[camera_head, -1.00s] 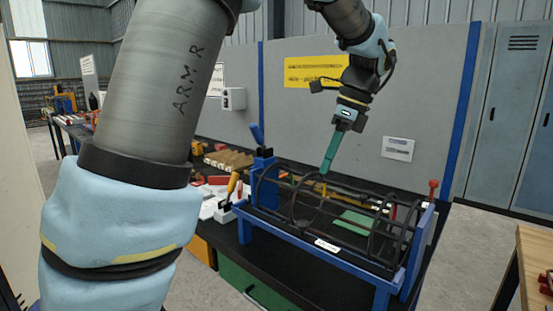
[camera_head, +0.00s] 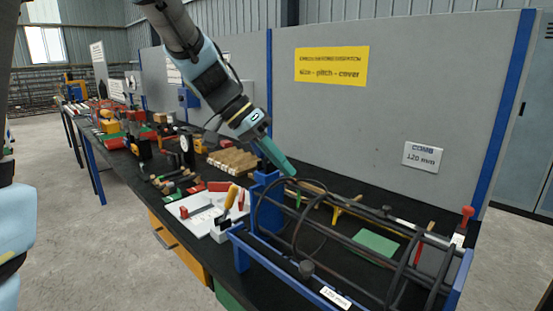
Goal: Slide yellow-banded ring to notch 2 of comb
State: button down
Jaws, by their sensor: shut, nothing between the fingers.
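The rebar cage stands in a blue frame (camera_head: 462,272) on the black bench, with long dark bars and several dark rings. One large ring (camera_head: 294,236) is around the bars in the left half, and others stand close together at the right end. I cannot make out a yellow band on any ring. The comb and its notches cannot be told apart from the bars. My gripper (camera_head: 291,172), with teal fingers, is shut and empty. It points down and right over the cage's left end, near the top of the left rings; I cannot tell whether it touches.
A white tray (camera_head: 203,222) with a yellow-handled tool is left of the cage. Wooden blocks (camera_head: 232,162) lie behind it. A green sheet (camera_head: 375,243) lies under the bars. A red-knobbed post (camera_head: 464,222) stands at the right end. A grey partition with a "COMB 120 mm" sign (camera_head: 423,156) is behind.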

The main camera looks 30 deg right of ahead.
jog(key=p+x, duration=0.1)
jog(key=x, duration=0.6)
jog(key=shift+p, duration=0.4)
jog(key=shift+s+d, duration=0.1)
jog(key=shift+s+d+r+b, duration=0.15)
jog(key=shift+s+b, duration=0.4)
jog(key=shift+b, duration=0.7)
